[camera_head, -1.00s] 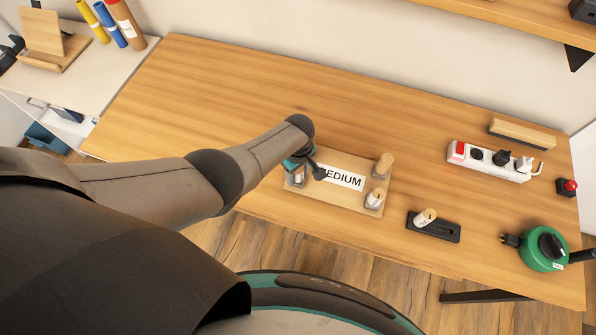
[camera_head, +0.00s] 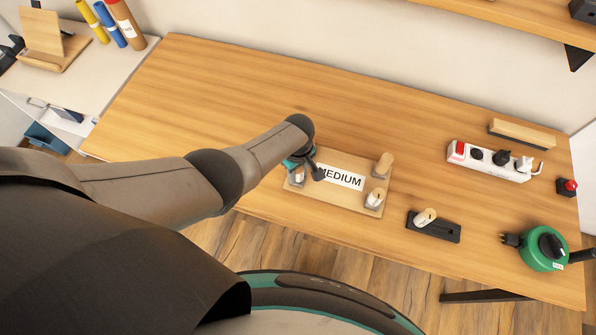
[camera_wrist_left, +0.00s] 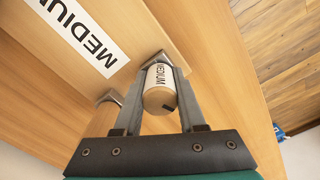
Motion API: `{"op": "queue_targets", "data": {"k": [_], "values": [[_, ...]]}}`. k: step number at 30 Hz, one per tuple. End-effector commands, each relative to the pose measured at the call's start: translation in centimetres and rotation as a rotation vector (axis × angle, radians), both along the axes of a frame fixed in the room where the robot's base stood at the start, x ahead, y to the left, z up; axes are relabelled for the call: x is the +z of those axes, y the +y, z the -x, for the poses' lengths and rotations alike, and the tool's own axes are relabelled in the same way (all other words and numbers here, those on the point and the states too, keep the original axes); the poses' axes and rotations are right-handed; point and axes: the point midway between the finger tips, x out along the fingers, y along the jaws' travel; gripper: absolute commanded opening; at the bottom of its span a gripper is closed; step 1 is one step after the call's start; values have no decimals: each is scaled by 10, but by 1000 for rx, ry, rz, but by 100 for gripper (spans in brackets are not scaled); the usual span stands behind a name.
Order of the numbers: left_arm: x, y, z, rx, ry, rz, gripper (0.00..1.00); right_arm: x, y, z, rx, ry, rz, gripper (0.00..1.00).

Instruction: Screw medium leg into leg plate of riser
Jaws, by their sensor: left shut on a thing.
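The riser (camera_head: 335,199) is a wooden board lying on the desk, its white MEDIUM label facing up; it also shows in the left wrist view (camera_wrist_left: 165,35). A pale round medium leg (camera_wrist_left: 160,88) with a MEDIUM label stands at a leg plate on the board's edge. My left gripper (camera_wrist_left: 163,80) is shut around this leg, one finger on each side. In the head view my left gripper (camera_head: 299,172) is over the board's left end, mostly covering the leg. The leg's thread is hidden.
Another pale leg (camera_head: 426,216) stands in a black holder (camera_head: 441,231) right of the riser. A power strip (camera_head: 488,160), wooden block (camera_head: 522,134) and green cable reel (camera_head: 543,248) occupy the desk's right side. The desk behind and left is clear.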

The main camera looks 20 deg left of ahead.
Motion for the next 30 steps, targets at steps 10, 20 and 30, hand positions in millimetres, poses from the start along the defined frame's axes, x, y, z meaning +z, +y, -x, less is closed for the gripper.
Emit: {"op": "queue_targets", "data": {"k": [10,20,30], "values": [[0,0,0,-360,1,0,0,0,0,0,0,0,0,73],[0,0,0,-404,1,0,0,0,0,0,0,0,0,73],[-1,1,0,-664,0,-1,0,-1,0,0,0,0,0,73]]}}
